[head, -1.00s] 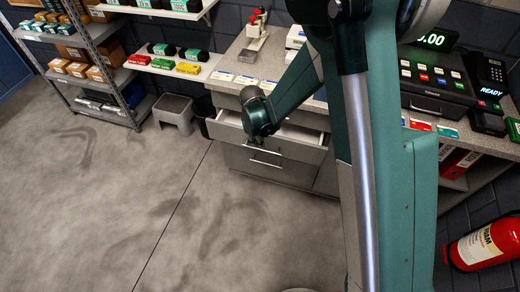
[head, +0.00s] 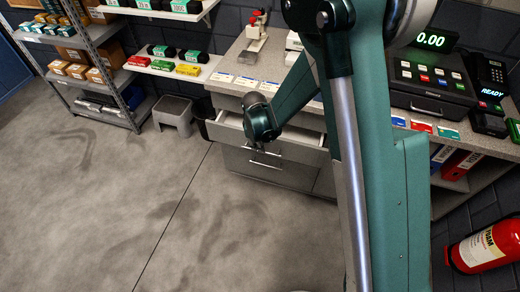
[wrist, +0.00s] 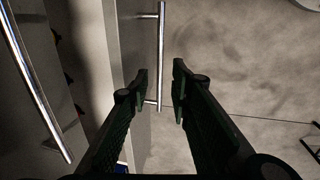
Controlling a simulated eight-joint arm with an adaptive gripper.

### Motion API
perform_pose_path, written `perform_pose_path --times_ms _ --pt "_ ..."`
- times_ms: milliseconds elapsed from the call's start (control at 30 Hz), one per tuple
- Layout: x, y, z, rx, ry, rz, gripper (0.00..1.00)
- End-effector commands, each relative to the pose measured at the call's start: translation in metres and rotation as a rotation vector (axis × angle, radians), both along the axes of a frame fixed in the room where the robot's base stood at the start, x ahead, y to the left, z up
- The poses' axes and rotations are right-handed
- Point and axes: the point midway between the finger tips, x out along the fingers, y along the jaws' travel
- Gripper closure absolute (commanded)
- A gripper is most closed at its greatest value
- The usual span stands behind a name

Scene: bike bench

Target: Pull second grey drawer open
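The grey drawer unit stands under the counter in the head view. An upper drawer (head: 285,128) is pulled out, and its inside shows behind its front. A bar handle (head: 266,164) shows on the unit below my gripper. My gripper (head: 258,147) is low at the drawer fronts, small and partly hidden by its own wrist. In the wrist view, my gripper (wrist: 160,82) is open, with a gap between its dark fingers. A vertical bar handle (wrist: 160,50) on a grey front (wrist: 131,35) runs into that gap; contact is not clear. Another bar handle (wrist: 36,85) is at the left.
The counter (head: 235,74) above the drawers carries cards and a till (head: 430,80). A grey step stool (head: 174,114) and a shelf rack (head: 100,70) stand to the left. A red extinguisher (head: 484,246) is at right. The floor (head: 130,200) before the drawers is clear.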

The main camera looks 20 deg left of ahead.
Motion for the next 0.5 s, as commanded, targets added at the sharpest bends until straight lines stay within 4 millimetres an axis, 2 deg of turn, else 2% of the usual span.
perform_pose_path --times_ms 200,500 --pt "0.005 0.000 -0.025 0.000 0.000 0.000 0.78" --pt "0.009 0.000 -0.044 0.000 0.000 0.000 0.78"
